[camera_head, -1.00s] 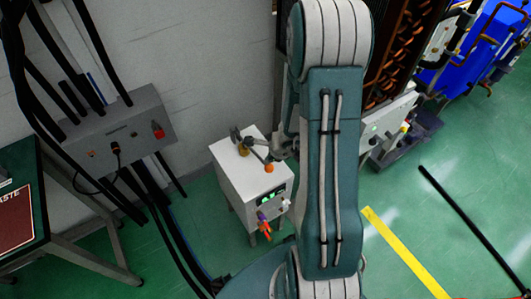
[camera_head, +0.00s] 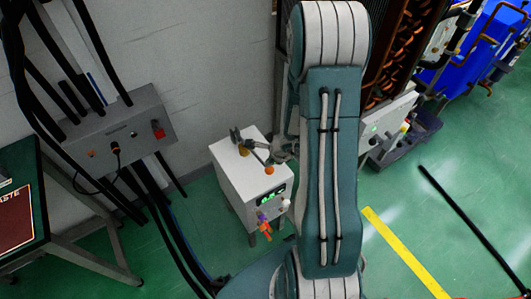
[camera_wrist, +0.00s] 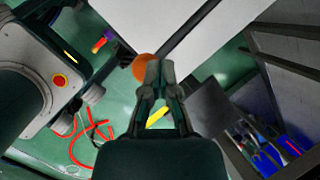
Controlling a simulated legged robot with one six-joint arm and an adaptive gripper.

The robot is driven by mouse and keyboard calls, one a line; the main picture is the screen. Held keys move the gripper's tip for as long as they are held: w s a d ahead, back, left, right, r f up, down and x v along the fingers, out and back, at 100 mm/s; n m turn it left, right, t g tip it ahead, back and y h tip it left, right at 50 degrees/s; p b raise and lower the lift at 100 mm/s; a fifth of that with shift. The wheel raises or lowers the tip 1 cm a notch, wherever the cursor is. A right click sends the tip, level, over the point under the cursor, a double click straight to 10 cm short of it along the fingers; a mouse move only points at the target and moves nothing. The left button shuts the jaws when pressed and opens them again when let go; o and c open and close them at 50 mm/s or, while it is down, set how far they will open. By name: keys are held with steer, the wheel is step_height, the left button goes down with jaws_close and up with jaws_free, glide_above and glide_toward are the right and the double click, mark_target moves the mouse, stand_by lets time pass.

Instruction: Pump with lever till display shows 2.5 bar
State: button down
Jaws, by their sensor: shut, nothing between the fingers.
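A white pump cabinet (camera_head: 240,175) stands on the green floor near the wall. Its lever ends in an orange ball knob (camera_head: 269,170), which hangs over the cabinet's front top edge. A display (camera_head: 271,196) with green digits is on its front; the digits are too small to read. My gripper (camera_head: 280,158) is at the lever, partly hidden by my arm. In the wrist view my gripper (camera_wrist: 160,70) is shut with nothing in it. The orange knob (camera_wrist: 144,66) is just left of and partly behind the fingertips; I cannot tell whether they touch.
A grey control box (camera_head: 120,135) with hanging black cables is at the left. A dark table (camera_head: 40,215) stands at far left. Machinery with a blue tank (camera_head: 475,50) is at the right. Floor with a yellow stripe (camera_head: 405,250) is open at lower right.

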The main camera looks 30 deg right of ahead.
mark_target(273, 172)
steer(key=shift+s+f, duration=0.35)
steer(key=shift+f, duration=0.4)
steer(key=shift+s+f, duration=0.3)
steer(key=shift+f, duration=0.45)
steer(key=shift+s+f, duration=0.35)
steer(key=shift+f, duration=0.4)
stand_by(2.6)
steer(key=shift+r, duration=0.1)
stand_by(0.4)
steer(key=w+r, duration=0.4)
steer(key=r, duration=0.6)
steer(key=shift+w+r, duration=0.2)
steer(key=shift+w, duration=0.2)
stand_by(0.9)
